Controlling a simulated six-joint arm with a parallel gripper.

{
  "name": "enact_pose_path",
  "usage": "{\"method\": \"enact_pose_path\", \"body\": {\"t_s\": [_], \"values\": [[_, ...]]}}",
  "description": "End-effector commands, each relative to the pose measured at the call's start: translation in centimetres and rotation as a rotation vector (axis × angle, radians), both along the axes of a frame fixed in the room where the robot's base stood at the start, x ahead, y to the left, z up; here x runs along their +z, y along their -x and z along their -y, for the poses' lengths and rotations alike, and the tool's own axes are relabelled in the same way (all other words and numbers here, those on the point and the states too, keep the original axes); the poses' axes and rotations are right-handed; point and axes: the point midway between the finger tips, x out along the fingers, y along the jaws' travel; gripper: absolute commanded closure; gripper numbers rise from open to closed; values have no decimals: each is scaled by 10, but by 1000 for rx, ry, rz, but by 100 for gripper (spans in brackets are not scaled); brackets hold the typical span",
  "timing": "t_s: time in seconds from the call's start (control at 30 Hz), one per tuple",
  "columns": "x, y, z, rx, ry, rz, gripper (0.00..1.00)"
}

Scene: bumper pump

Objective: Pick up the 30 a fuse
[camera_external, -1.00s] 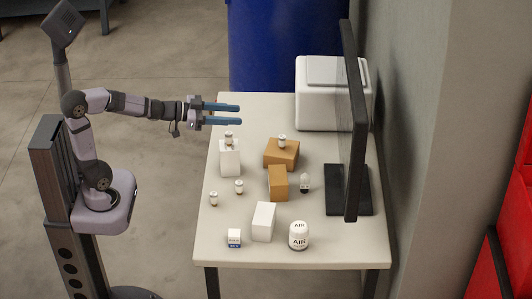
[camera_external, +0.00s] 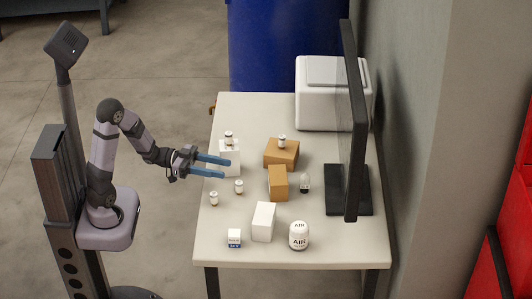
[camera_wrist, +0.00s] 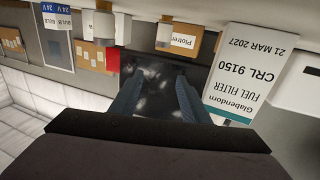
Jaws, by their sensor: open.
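Several small white cylinders with brassy ends could be fuses; I cannot read which is 30 A. Two stand on the table at front left, one nearer (camera_external: 213,199) and one further right (camera_external: 239,187). Another cylinder (camera_external: 229,138) stands on a white box, and another (camera_external: 282,141) on a brown box. My gripper (camera_external: 227,168) is open and empty, its fingers partly in front of the white box (camera_external: 229,149). In the wrist view, my gripper (camera_wrist: 160,78) shows both fingers apart, with a cylinder (camera_wrist: 104,26) and a second cylinder (camera_wrist: 164,36) beyond them.
A fuel filter box (camera_wrist: 254,75) stands close at right in the wrist view. A brown upright box (camera_external: 278,183), a bulb (camera_external: 304,183), a white box (camera_external: 263,222), a small blue-white box (camera_external: 234,238) and an AIR jar (camera_external: 299,236) crowd the table. A monitor (camera_external: 350,120) stands behind.

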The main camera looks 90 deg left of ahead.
Motion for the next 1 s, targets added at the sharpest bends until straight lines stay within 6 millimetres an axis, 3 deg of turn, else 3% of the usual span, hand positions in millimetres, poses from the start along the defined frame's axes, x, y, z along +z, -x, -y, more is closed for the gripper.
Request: {"method": "enact_pose_path", "body": {"t_s": [0.1,0.3,0.57,1.0], "values": [[-27,0,0,0,6,-4,58],[-47,0,0,0,-1,0,58],[-51,-2,0,0,-4,1,58],[-50,-22,6,-1,-4,1,58]]}}
